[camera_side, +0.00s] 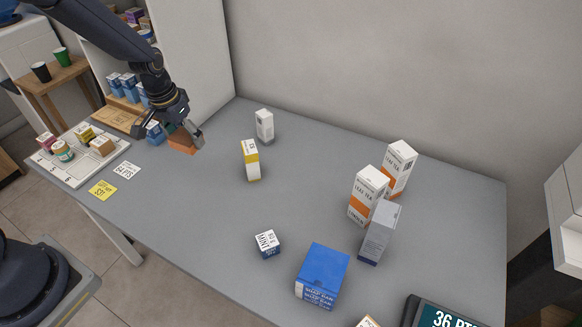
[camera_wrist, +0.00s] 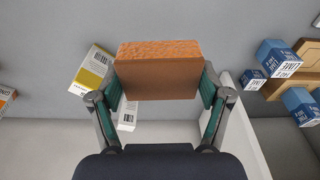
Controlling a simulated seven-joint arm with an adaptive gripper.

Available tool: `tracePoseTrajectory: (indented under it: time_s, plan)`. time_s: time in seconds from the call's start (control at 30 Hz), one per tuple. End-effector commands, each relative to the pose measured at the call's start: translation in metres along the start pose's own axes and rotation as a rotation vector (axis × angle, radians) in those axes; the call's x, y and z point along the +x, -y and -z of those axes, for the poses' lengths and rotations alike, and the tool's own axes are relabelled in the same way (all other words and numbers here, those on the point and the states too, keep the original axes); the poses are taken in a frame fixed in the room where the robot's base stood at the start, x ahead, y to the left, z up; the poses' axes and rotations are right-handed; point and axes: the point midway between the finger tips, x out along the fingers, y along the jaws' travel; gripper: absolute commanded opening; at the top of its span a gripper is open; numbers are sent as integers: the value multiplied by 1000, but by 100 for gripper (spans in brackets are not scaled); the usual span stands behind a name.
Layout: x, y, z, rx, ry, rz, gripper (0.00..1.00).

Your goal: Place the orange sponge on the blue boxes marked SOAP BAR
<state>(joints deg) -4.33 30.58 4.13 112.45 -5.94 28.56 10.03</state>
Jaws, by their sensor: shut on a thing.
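The orange sponge (camera_side: 181,143) is between the fingers of my gripper (camera_side: 168,138), at the left end of the grey counter. In the wrist view the sponge (camera_wrist: 158,70) fills the space between the two green-padded fingers, which press on its sides. I cannot tell whether its underside touches the counter. A blue SOAP BAR box (camera_side: 322,275) stands at the front right of the counter, far from my gripper. Its label is on the front face and its top is bare. I cannot tell whether it is one box or several side by side.
A yellow-white box (camera_side: 251,160) and a white box (camera_side: 264,124) stand near the gripper. A small MINT box (camera_side: 267,244) stands left of the soap. LEAF TEA boxes (camera_side: 367,196) and a grey box (camera_side: 380,232) stand behind it. A white tray (camera_side: 75,178) is at the left.

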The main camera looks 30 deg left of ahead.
Motion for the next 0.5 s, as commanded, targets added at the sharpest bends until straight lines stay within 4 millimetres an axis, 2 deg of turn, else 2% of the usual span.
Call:
tracePoseTrajectory:
  time_s: [0.07, 0.27, 0.37, 0.5]
  plan:
    - [-1, -11, -9, 88, 1, -15, 60]
    - [-16, -70, -28, 387, -2, -60, 60]
    - [-28, -111, -42, 574, -3, -88, 60]
    - [-51, -177, -76, 884, -4, -134, 60]
